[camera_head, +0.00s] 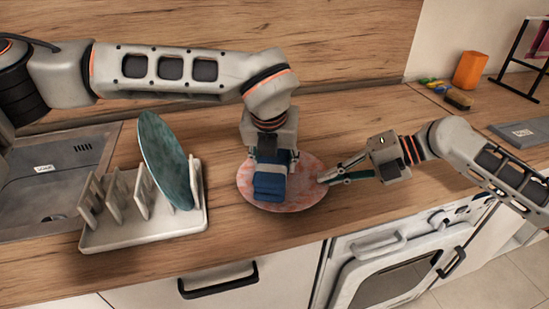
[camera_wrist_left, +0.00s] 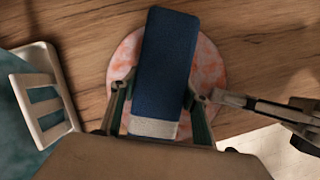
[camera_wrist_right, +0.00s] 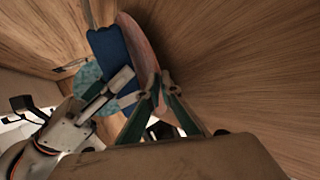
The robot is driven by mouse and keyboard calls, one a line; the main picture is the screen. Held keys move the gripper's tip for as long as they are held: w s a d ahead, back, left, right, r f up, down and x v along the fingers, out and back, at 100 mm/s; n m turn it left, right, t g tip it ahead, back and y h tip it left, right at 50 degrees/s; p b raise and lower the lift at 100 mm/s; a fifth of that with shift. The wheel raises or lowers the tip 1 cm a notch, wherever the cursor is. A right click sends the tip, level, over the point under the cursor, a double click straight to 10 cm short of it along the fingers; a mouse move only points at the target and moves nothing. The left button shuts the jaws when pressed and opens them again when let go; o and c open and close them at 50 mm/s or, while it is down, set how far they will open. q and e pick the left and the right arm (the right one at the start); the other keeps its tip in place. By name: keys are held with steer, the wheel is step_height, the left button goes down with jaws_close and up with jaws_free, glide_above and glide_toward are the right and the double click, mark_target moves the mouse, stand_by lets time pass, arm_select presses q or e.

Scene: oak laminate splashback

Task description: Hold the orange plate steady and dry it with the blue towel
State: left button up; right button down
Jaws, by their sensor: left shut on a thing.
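The blue towel (camera_head: 269,184) is a folded block with a pale band, over the middle of the plate. My left gripper (camera_head: 273,160) points down and is shut on the towel; the left wrist view shows its fingers on both sides of the towel (camera_wrist_left: 165,65). My right gripper (camera_head: 321,179) comes in from the right, with its fingertips closed together on the plate's right rim. The right wrist view shows the tips at the rim (camera_wrist_right: 143,48). The towel and left gripper hide the plate's centre.
A pale dish rack (camera_head: 150,230) with a teal plate (camera_head: 165,160) stands left of the plate, beside the sink (camera_head: 50,185). Bare counter lies in front of the plate.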

arm_select(q)
steer(key=shift+f, duration=0.2)
steer(key=shift+a, duration=0.2)
steer(key=shift+w+a, duration=0.1)
steer(key=shift+a, duration=0.6)
steer(key=shift+s+d+f, duration=0.15)
steer(key=shift+d, duration=0.75)
steer(key=shift+s+d+f, duration=0.1)
steer(key=shift+d, duration=0.8)
steer(key=shift+a, duration=0.15)
steer(key=shift+w+a+r, duration=0.1)
steer(key=shift+w+a, duration=0.05)
steer(key=shift+a, duration=1.6)
steer(key=shift+d, duration=0.1)
steer(key=shift+d+r, duration=0.15)
steer(key=shift+d, duration=0.75)
steer(key=shift+d+r, duration=0.15)
steer(key=shift+d, duration=0.75)
